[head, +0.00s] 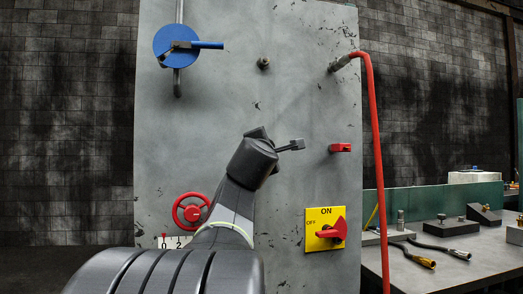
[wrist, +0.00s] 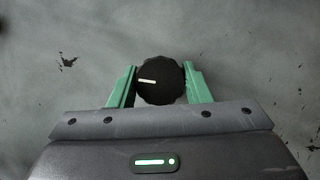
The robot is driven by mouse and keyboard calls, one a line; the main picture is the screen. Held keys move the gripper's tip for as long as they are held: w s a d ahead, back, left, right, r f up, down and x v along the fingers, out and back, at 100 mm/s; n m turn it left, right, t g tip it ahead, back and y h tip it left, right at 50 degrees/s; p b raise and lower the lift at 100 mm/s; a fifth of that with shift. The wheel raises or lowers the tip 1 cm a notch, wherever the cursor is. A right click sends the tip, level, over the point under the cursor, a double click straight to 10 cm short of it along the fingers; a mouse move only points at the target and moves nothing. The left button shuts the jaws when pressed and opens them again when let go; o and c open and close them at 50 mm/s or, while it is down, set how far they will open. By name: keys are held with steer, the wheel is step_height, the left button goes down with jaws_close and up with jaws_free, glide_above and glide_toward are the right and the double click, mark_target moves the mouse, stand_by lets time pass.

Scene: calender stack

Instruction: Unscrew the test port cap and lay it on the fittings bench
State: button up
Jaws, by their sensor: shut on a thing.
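In the wrist view a round black ribbed cap (wrist: 160,88) with a white mark pointing left sits between the two green fingers of my gripper (wrist: 160,70). The fingers touch it on both sides, and the grey panel fills the view behind it. I cannot tell whether the cap is still seated on its port. In the head view my arm reaches up to the middle of the panel and hides the cap and fingertips. The fittings bench (head: 440,271), a grey top, stands at the lower right.
A red hose (head: 376,150) hangs between panel and bench. Black cables with connectors (head: 428,258) lie on the bench.

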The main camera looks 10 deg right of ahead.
steer(key=shift+n+b, duration=0.4)
steer(key=shift+b, duration=0.05)
steer(key=shift+n+t+b, duration=0.3)
steer(key=shift+n+b, duration=0.1)
steer(key=shift+n, duration=0.1)
steer(key=shift+r, duration=0.15)
steer(key=o, duration=1)
steer(key=shift+f, duration=0.2)
